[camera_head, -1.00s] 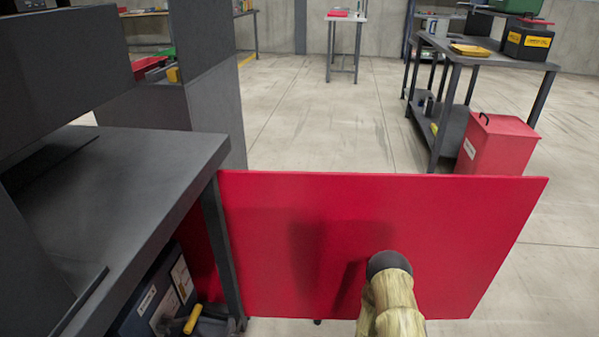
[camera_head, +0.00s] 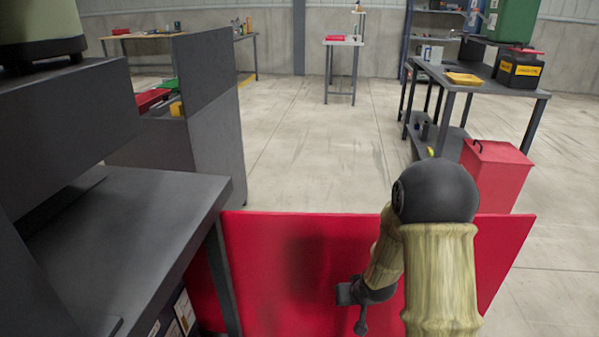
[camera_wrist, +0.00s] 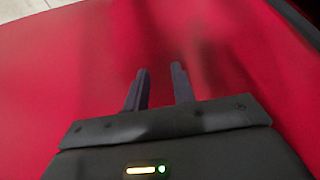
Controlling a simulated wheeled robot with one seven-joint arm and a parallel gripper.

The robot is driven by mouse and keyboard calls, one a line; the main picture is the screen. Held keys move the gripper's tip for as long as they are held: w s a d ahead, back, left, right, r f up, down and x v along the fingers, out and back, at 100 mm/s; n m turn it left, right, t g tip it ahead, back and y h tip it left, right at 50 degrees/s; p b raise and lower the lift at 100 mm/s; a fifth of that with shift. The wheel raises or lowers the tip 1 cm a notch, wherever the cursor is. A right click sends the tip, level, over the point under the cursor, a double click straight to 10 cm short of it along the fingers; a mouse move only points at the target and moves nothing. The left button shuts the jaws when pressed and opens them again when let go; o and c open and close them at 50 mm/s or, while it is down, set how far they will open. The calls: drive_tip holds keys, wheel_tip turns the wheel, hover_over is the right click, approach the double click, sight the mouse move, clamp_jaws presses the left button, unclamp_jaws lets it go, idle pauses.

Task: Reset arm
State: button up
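My gripper (camera_wrist: 160,72) shows in the wrist view with its two dark fingers apart and nothing between them. Behind the fingers is a blurred red surface that fills most of that view. In the head view my arm is bent in front of a large red panel (camera_head: 270,250), and my gripper (camera_head: 352,312) hangs low before it, small and dark. I cannot tell the distance between gripper and panel.
A dark grey workbench (camera_head: 130,215) stands close at left beside the panel. A red bin (camera_head: 497,172) stands behind the panel at right, near a table with a yellow tray (camera_head: 463,79). Open concrete floor (camera_head: 320,150) lies beyond.

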drive_tip(key=s+d+r+g+h+p, duration=0.2)
drive_tip(key=s+r+g+p, duration=0.15)
drive_tip(key=s+r, duration=1.45)
wheel_tip(320, 180, up, 37)
drive_tip(key=p, duration=3.8)
drive_tip(key=shift+w+r+m, duration=0.15)
drive_tip(key=shift+m, duration=0.25)
drive_tip(key=shift+w+t, duration=0.1)
drive_tip(key=shift+t, duration=0.15)
